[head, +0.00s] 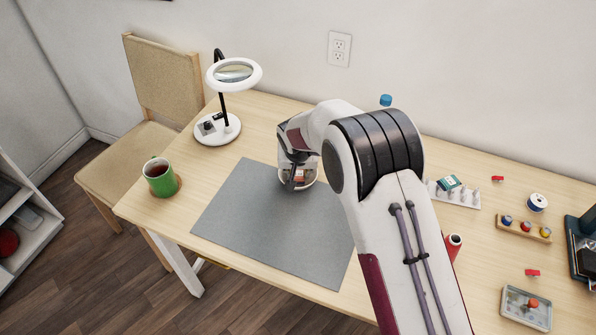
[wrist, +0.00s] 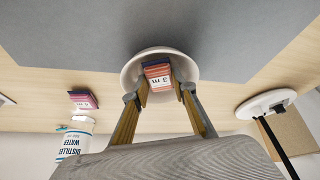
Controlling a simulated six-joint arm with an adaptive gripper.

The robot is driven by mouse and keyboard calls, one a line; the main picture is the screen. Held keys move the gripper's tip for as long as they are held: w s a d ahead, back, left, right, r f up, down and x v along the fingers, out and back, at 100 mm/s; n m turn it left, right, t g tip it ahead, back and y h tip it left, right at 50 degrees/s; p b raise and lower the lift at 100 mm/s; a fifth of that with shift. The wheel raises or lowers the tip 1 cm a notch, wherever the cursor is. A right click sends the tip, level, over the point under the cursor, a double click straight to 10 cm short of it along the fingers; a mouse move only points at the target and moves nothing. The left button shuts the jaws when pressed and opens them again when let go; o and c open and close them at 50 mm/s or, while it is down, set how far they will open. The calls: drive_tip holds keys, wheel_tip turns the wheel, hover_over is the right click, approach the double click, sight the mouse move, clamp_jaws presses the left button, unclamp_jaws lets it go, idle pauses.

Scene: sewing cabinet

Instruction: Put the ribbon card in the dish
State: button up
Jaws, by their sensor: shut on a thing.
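The ribbon card (wrist: 157,76) is a small block with red and orange bands and a white label reading "3 m". My gripper (wrist: 160,91) is shut on it, with a finger on each side. The dish (wrist: 131,78) is a round white bowl, and the card is over or inside its opening in the wrist view. In the head view, the card (head: 299,176) shows within the rim of the dish (head: 298,188), partly hidden by my gripper (head: 296,179). I cannot tell whether the card touches the bottom of the dish.
The dish is at the grey mat's (head: 265,225) back edge. A magnifier lamp (head: 230,128) and a green mug (head: 161,180) stand left. A water bottle (wrist: 72,143) and a pink card (wrist: 83,98) are nearby. A spool rack (head: 523,228) and tray (head: 512,309) stand right.

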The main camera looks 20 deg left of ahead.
drive_tip(key=shift+f, duration=0.15)
drive_tip(key=o, duration=0.6)
drive_tip(key=v, duration=1.2)
drive_tip(key=shift+s+d, duration=0.1)
drive_tip(key=shift+r, duration=0.2)
idle(0.7)
